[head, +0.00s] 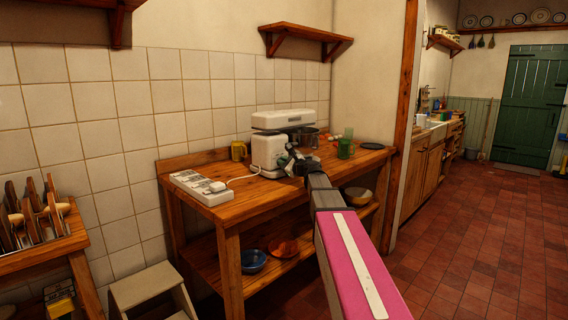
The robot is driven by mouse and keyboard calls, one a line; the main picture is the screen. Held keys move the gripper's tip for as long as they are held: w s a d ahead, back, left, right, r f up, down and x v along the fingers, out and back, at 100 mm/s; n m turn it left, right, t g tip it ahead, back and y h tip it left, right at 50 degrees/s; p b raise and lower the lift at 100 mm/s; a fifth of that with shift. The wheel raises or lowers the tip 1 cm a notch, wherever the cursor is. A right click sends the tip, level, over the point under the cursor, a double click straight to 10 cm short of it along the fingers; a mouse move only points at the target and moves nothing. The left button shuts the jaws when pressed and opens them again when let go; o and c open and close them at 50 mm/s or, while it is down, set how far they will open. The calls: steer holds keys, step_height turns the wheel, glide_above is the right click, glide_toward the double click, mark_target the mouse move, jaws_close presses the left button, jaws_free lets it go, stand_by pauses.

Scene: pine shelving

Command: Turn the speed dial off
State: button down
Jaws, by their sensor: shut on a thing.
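A white stand mixer (267,148) with a raised long head stands on the wooden worktable. A metal bowl (308,136) sits under the right part of its head. My arm reaches from the lower right to the mixer, and my gripper (287,160) is at the right side of its base. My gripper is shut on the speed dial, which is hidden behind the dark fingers. The dial's setting cannot be read from here.
A white power strip (203,188) with a plug and cord lies left of the mixer. A green cup (345,149) and a dark lid (372,146) are at right. A step stool (148,291) stands in front. The tiled floor at right is clear.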

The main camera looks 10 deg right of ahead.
steer(key=shift+s+a+f+n, duration=0.1)
steer(key=shift+n, duration=1)
steer(key=shift+s+f+n, duration=0.1)
steer(key=shift+n, duration=1)
steer(key=c, duration=1.2)
jaws_free()
steer(key=v, duration=1)
steer(key=shift+s, duration=0.3)
